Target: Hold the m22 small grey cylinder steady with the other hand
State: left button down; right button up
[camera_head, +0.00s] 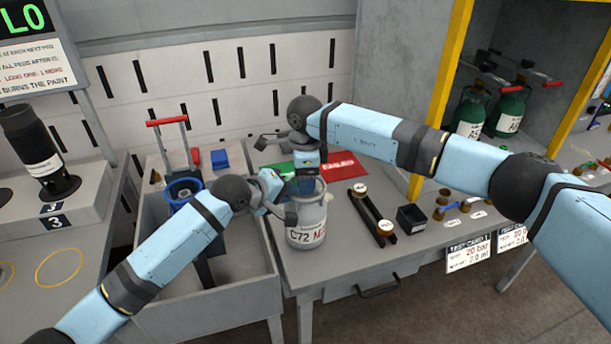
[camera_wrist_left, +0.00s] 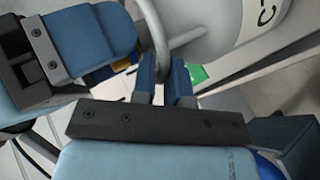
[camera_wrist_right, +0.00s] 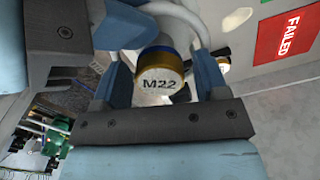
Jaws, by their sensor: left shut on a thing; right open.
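The small grey cylinder (camera_head: 306,228) stands upright on the table, with a label reading C72 and a partly hidden M2. Its pale body also shows in the left wrist view (camera_wrist_left: 215,28). My left gripper (camera_wrist_left: 166,72) is shut on the cylinder's curved handle ring (camera_wrist_left: 155,25). The right wrist view shows the brass M22 cap (camera_wrist_right: 163,82) at the cylinder's top. My right gripper (camera_wrist_right: 163,75) is open above the cylinder, its fingers on either side of the cap with gaps. The grippers hide much of the cylinder's top in the head view.
A grey bin (camera_head: 225,285) holding a blue-topped object adjoins the table on the left. A red FAILED mat (camera_head: 338,166) lies behind the cylinder. A dark rail (camera_head: 370,216) and a small black box (camera_head: 411,218) stand right of it. Green cylinders (camera_head: 472,112) stand in the cabinet.

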jog(key=shift+r, duration=1.25)
jog(key=n, duration=0.4)
jog(key=shift+n, duration=1)
jog(key=n, duration=0.6)
jog(key=n, duration=0.4)
jog(key=shift+n, duration=1)
